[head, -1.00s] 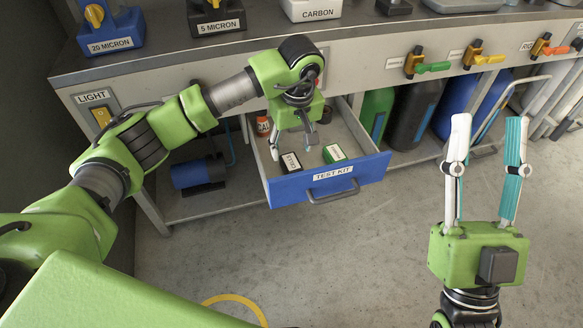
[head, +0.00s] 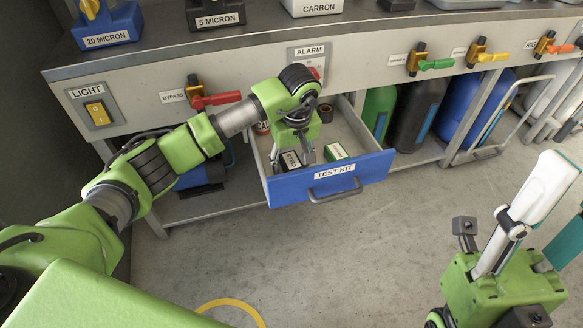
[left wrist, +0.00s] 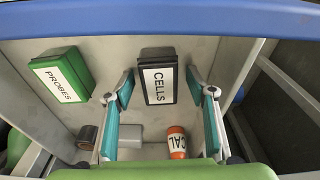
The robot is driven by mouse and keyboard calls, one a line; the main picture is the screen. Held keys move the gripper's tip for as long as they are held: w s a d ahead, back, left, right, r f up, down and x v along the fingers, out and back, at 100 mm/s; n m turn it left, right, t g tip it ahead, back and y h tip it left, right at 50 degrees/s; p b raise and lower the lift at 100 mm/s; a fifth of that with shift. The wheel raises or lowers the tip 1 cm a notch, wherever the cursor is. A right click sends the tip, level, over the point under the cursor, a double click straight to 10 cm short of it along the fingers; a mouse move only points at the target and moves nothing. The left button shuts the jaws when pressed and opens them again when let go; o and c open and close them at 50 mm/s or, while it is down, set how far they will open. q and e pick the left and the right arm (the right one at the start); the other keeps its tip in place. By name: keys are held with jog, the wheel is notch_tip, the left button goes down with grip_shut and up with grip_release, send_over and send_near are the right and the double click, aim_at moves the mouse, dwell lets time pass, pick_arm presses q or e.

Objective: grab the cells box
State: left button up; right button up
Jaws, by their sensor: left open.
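The cells box (left wrist: 157,78) is black with a white CELLS label and lies in the open blue-fronted TEST KIT drawer. It also shows in the head view (head: 291,161), partly hidden by my left gripper (head: 295,154). In the left wrist view my left gripper (left wrist: 160,80) is open. One fingertip is on each side of the box's lower part, with small visible gaps. My right gripper (head: 567,195) is at the lower right of the head view, well away from the drawer. Its fingers are apart and it looks empty, with one finger partly cut off.
A green PROBES box (left wrist: 62,75) lies left of the cells box in the wrist view. An orange-and-white CAL bottle (left wrist: 177,142) and a dark cylinder (left wrist: 87,136) are farther back. The drawer front (head: 330,180) and bench edge (head: 250,48) border the reach.

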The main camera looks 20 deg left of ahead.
pick_arm(q)
jog(key=c, duration=1.2)
